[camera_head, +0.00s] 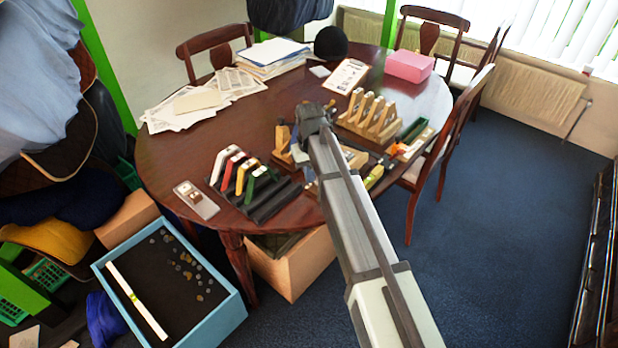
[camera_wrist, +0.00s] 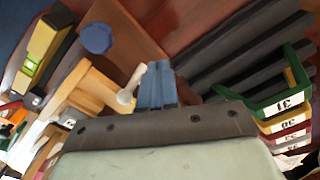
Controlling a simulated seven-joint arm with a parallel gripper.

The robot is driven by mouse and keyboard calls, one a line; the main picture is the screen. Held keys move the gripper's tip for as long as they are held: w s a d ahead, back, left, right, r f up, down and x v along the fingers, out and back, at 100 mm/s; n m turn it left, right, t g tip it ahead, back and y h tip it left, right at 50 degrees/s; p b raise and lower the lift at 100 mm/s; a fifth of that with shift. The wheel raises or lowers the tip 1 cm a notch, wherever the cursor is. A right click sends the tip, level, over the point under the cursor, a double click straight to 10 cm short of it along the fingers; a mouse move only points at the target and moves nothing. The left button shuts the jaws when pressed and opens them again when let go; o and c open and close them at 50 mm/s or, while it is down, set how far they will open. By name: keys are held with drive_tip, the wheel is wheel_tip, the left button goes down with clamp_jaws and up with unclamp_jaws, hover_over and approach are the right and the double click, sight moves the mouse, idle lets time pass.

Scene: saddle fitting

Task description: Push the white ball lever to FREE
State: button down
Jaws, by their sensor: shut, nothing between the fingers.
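The white ball lever (camera_wrist: 130,86) shows in the wrist view, a pale rod with a round end, just left of my fingers, beside a light wooden frame (camera_wrist: 95,92). My gripper (camera_wrist: 157,72) is shut and empty, its fingers close to the lever's right side. I cannot tell whether they touch it. In the head view my gripper and arm cover the lever, and part of the wooden fixture (camera_head: 283,143) shows to their left. No FREE marking is readable in either view.
A black rack with coloured numbered handles (camera_wrist: 283,108) stands to the right in the wrist view. A blue knob (camera_wrist: 97,38) and a yellow level (camera_wrist: 42,50) are to the left. In the head view, a wooden rack with upright posts (camera_head: 372,118) stands right of my gripper.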

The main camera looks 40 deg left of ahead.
wheel_tip(320, 180, up, 6)
idle(0.8)
idle(0.4)
